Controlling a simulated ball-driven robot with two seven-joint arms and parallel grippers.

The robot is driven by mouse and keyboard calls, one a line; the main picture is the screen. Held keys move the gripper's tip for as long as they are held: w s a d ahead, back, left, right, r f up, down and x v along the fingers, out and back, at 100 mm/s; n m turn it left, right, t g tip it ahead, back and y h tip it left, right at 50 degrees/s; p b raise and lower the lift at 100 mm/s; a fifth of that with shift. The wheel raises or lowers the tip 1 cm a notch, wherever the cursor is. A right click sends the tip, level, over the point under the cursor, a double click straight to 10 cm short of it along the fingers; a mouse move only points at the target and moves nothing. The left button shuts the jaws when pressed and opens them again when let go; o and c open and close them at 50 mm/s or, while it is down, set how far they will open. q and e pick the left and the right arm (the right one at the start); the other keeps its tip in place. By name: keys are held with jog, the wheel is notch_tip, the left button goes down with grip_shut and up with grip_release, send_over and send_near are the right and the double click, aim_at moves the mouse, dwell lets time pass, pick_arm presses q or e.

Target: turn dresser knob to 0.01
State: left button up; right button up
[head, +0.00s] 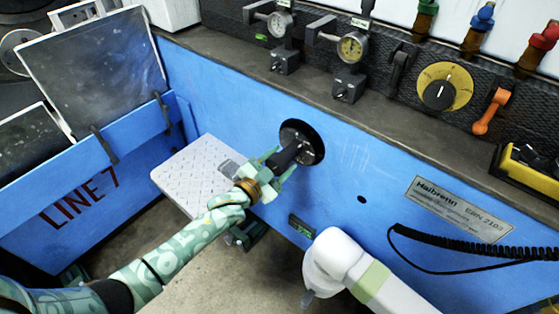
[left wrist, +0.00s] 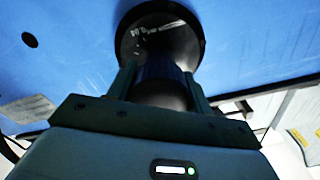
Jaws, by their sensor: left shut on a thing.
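The dresser knob (head: 288,153) is a black grip standing out from a round black dial plate (head: 316,148) on the blue machine front. In the left wrist view the knob (left wrist: 160,90) lies between the two fingers, below the round plate (left wrist: 158,28) with its pale markings. My left gripper (head: 278,164) is shut on the knob, one finger on each side. The markings are too small to read, and the gripper hides part of the knob. Of my right arm, a white link with a green band shows at the lower right; its gripper is not in view.
A ledge above holds two gauges (head: 352,47) and a yellow dial with a black knob (head: 439,95). A grey step plate (head: 180,178) juts out at the left. A black coiled cable (head: 470,271) hangs at the right. Open floor lies below the panel.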

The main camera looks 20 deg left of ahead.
pick_arm(q)
jog(key=shift+f+m, duration=0.1)
jog(key=shift+m, duration=0.2)
pick_arm(e)
jog(key=shift+d, duration=0.15)
pick_arm(q)
jog(key=o, duration=1)
jog(key=shift+c, duration=0.2)
pick_arm(e)
jog(key=shift+r, duration=0.1)
pick_arm(q)
jog(key=shift+s+a, duration=0.1)
jog(key=shift+s, duration=0.2)
jog(key=p+v, duration=0.5)
jog(key=v, duration=1)
jog(key=shift+s, duration=0.35)
pick_arm(e)
jog(key=shift+t, duration=0.3)
jog(key=r, duration=0.1)
jog(key=w+r, duration=0.1)
jog(key=r, duration=0.1)
jog(key=w+r, duration=0.1)
jog(key=shift+r, duration=0.2)
pick_arm(q)
jog(key=shift+a, duration=0.15)
